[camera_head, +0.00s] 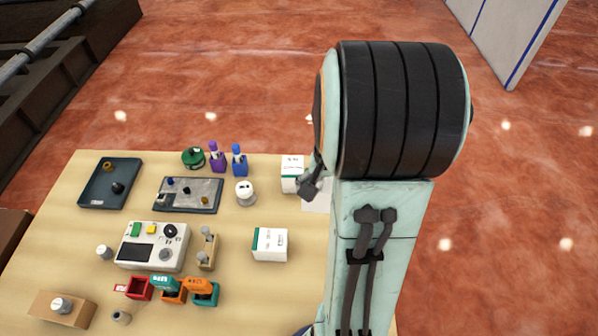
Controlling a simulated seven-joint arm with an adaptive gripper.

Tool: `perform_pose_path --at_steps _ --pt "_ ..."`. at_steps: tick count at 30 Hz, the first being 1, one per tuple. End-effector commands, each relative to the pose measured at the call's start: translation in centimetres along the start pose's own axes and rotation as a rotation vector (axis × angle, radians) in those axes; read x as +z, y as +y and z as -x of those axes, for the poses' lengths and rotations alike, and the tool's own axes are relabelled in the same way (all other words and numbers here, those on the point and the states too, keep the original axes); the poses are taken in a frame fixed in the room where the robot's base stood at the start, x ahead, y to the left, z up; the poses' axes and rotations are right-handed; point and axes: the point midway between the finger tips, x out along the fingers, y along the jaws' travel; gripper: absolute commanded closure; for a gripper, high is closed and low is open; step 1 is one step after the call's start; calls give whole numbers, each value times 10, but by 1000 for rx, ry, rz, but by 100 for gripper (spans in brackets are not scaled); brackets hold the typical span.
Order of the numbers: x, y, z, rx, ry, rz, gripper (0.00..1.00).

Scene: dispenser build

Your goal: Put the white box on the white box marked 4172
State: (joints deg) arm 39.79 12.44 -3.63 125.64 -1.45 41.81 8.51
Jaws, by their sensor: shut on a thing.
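A white box (291,172) with a green stripe is at the back right of the table, with its right side against my gripper (312,181). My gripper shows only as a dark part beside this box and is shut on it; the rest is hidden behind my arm. I cannot tell whether the box touches the table. Another white box (272,244) with a green edge sits on the table nearer the front, apart from my gripper. The marking 4172 is too small to read on either box.
A flat white patch (317,199) lies by my gripper. To the left are purple (217,159) and blue (239,163) bottles, a white-topped jar (245,193), a grey tray (189,208), a device (153,256) and coloured bins (173,290). Bare table surrounds the nearer box.

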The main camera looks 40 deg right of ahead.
Motion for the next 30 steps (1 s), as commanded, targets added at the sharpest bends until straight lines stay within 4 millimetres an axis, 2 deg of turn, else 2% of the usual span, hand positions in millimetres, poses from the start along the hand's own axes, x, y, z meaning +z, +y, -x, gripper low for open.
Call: perform_pose_path --at_steps 1,4,6,9,11,19,24,30 --pt "-5 -10 14 -2 8 12 60" --pt "-12 -28 35 -2 4 50 60" --pt "-16 -37 44 -2 3 75 60" --pt "-24 -47 45 -2 -1 99 60" --pt "-34 -52 40 -2 -4 103 60" --pt "-106 -72 2 -3 -6 102 60" --pt "-131 -78 -31 -3 -4 102 60" --pt "-144 -82 -46 -3 -1 102 60"
